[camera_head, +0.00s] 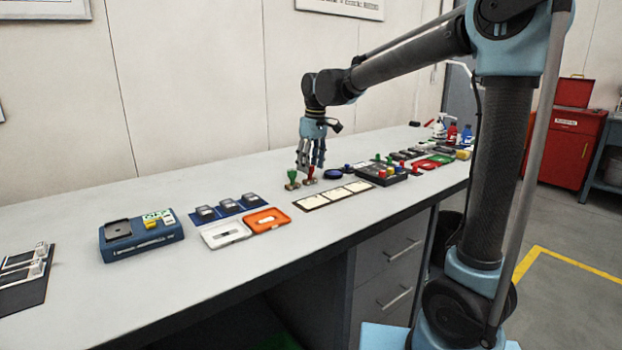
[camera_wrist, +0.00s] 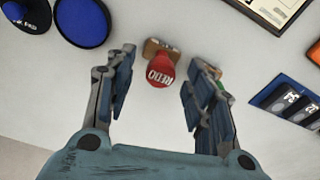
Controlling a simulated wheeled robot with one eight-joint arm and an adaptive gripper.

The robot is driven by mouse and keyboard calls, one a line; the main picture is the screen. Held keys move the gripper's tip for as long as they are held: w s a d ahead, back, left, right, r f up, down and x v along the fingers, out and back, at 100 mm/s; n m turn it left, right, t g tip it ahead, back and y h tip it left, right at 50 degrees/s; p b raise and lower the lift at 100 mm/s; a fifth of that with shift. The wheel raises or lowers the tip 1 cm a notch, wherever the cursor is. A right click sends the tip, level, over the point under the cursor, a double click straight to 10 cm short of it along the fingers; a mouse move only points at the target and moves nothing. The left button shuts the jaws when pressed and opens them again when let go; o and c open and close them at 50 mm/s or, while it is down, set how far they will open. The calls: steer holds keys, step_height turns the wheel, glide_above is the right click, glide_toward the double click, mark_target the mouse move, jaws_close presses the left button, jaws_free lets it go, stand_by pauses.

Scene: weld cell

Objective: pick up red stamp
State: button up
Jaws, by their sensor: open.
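The red stamp (camera_wrist: 160,70) has a red handle marked "REDO" and a tan base, and stands on the bench. My gripper (camera_wrist: 158,85) is open above it, with the stamp showing between its two fingers in the wrist view. In the head view my gripper (camera_head: 310,165) points down over the red stamp (camera_head: 310,178). A green-handled stamp (camera_head: 292,178) stands just to its left. In the wrist view the green stamp (camera_wrist: 222,90) is mostly hidden behind the right finger. Contact between my fingers and the red stamp cannot be made out.
A round blue pad (camera_head: 332,173) lies right of the stamps on the bench (camera_head: 190,188). A framed card strip (camera_head: 333,195) lies in front. Blue stamp trays (camera_head: 228,208), an orange tray (camera_head: 265,220) and a blue box (camera_head: 141,236) lie left. A dark button panel (camera_head: 382,174) lies right.

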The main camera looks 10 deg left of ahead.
steer(key=shift+a+f, duration=0.1)
steer(key=shift+f, duration=1.1)
jaws_close()
step_height(320, 180, up, 10)
steer(key=shift+r, duration=0.1)
steer(key=c, duration=0.8)
jaws_free()
steer(key=shift+c, duration=1.4)
steer(key=shift+o, duration=0.5)
